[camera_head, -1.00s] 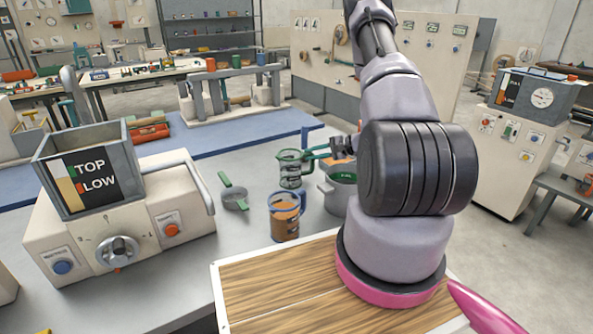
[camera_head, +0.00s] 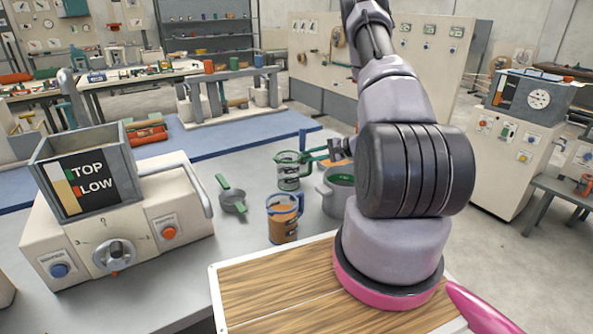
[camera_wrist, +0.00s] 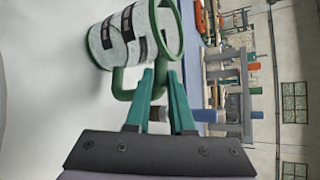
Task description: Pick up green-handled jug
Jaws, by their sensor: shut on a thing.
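The green-handled jug (camera_head: 289,172) is clear with dark markings and a green rim, and stands upright on the grey table in the head view. Whether its base touches the table is unclear. In the wrist view the jug (camera_wrist: 122,38) lies sideways at the top, its green handle (camera_wrist: 123,85) at the fingertips. My gripper (camera_head: 318,156) reaches in from the right of the jug. Its teal fingers (camera_wrist: 152,82) are shut on the handle in the wrist view. The fingers hide part of the handle.
A blue-handled jug of orange-brown content (camera_head: 283,222) stands in front. A grey pot with green content (camera_head: 335,195) is close on the right, partly behind my arm. A green-handled scoop (camera_head: 232,200) lies left. A TOP/LOW machine (camera_head: 120,225) stands farther left; a wooden board (camera_head: 270,290) is in front.

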